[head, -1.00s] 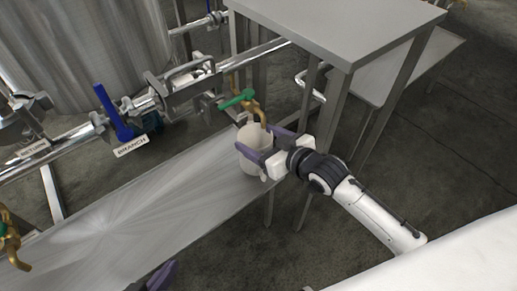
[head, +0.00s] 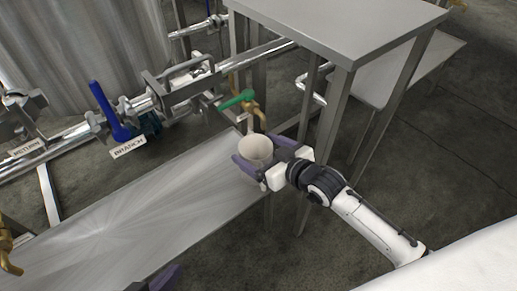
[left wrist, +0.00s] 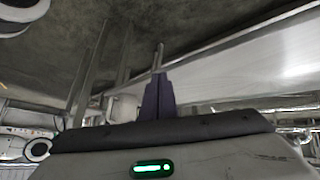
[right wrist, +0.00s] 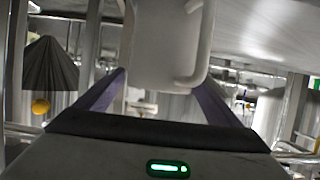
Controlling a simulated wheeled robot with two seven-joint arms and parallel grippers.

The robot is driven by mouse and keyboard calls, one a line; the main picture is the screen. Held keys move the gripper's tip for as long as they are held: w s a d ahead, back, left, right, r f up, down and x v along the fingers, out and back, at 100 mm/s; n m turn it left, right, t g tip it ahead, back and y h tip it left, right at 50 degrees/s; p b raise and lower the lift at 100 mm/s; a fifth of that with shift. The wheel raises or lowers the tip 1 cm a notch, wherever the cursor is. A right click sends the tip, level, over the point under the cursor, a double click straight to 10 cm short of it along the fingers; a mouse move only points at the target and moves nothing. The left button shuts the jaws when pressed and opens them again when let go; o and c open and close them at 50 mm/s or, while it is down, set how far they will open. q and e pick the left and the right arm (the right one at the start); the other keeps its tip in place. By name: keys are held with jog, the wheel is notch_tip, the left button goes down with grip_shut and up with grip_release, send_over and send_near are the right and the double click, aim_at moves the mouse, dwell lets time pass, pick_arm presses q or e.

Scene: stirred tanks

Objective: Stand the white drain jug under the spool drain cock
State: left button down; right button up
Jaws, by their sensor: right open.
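The white drain jug (head: 257,150) is at the right end of the long steel bench, mouth up. In the head view its mouth shows just below the brass spout of the green-handled drain cock (head: 258,112); I cannot tell if it is directly underneath. My right gripper (head: 262,158) is open, with its purple fingers on either side of the jug. My left gripper (left wrist: 158,97) looks shut and empty, low beside the bench.
The steel bench (head: 120,225) is bare to the left. A tall steel table (head: 345,25) stands behind and right of the jug. Pipework with a blue-handled valve (head: 110,110) and a BRANCH label (head: 128,147) runs behind the bench. Another brass cock (head: 8,248) is at far left.

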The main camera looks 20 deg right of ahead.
jog(key=p+v, duration=0.4)
jog(key=v, duration=0.8)
pick_arm(q)
jog(key=a+r, duration=0.1)
jog(key=s+a+r+n+t, duration=0.1)
jog(key=shift+a+r+t+y, duration=0.2)
jog(key=shift+r+t+y, duration=0.1)
pick_arm(e)
jog(key=s+a+f+m+g, duration=0.1)
jog(key=s+a+f+g, duration=0.1)
jog(key=s, duration=0.5)
jog(key=s+a+f+m+g+h, duration=0.1)
jog(key=s+a+f, duration=0.3)
jog(key=s+a, duration=0.1)
jog(key=shift+s+f+g, duration=0.25)
jog(key=shift+s+g, duration=0.15)
jog(key=shift+s, duration=0.45)
